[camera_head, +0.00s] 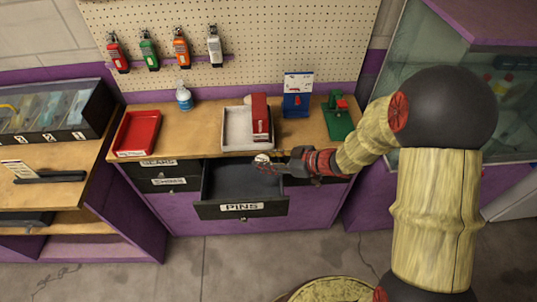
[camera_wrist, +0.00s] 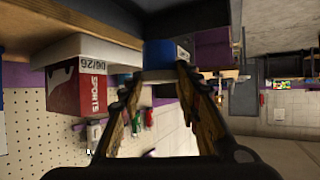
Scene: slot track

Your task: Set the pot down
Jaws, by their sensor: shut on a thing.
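My gripper (camera_head: 277,164) reaches in from the right, in front of the workbench edge and over the right rear part of the open drawer (camera_head: 242,208) labelled PINS. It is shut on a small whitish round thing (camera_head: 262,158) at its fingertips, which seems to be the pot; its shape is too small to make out. In the wrist view my gripper (camera_wrist: 157,76) shows two fingers spread apart by some width. What is between them is hard to tell there. The drawer's dark floor looks empty where I see it.
On the bench (camera_head: 206,126) are a red tray (camera_head: 138,133), a spray bottle (camera_head: 184,97), a white tray (camera_head: 234,130) with a red box (camera_head: 260,115), a blue box (camera_head: 295,104) and a green stand (camera_head: 338,120). Bare bench lies between the two trays.

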